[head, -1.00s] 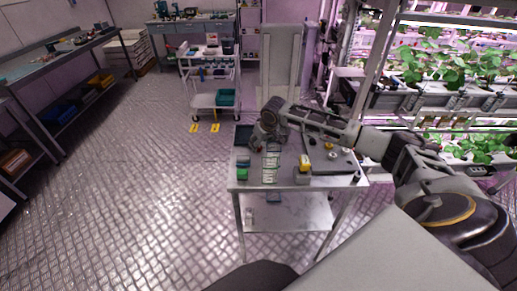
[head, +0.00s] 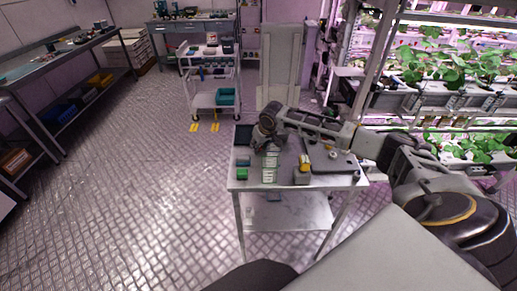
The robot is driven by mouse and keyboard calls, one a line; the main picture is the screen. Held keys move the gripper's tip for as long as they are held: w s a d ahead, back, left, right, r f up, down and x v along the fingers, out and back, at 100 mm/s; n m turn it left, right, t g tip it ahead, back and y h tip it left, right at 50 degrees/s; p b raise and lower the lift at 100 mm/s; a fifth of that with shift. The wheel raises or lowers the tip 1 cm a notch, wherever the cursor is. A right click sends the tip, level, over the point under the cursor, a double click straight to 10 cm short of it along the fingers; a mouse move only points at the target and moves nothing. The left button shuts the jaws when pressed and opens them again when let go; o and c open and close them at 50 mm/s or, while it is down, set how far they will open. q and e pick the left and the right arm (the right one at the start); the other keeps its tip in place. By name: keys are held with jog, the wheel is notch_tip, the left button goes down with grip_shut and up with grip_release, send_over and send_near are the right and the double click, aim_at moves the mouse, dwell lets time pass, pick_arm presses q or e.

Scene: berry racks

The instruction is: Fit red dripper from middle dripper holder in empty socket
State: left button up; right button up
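My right arm reaches in from the right over a small metal table (head: 290,183). Its gripper (head: 261,142) points down over the table's left part, at the far end of a pale slotted rack (head: 269,172). The gripper is small and dark here, and I cannot tell whether its fingers are open or shut or whether it holds anything. The rack may be the dripper holder. I cannot make out a red dripper or an empty socket; the arm and gripper hide part of the tabletop. My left gripper is not in view.
On the table are a dark tray (head: 243,135), a green box (head: 242,174), a yellow item (head: 305,162) and a dark plate (head: 341,163). A white cart (head: 213,101) stands behind. Plant racks (head: 440,100) stand at the right.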

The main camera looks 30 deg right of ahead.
jog(key=shift+c, duration=0.9)
notch_tip(320, 180, up, 10)
jog(key=shift+b, duration=0.3)
dwell(0.6)
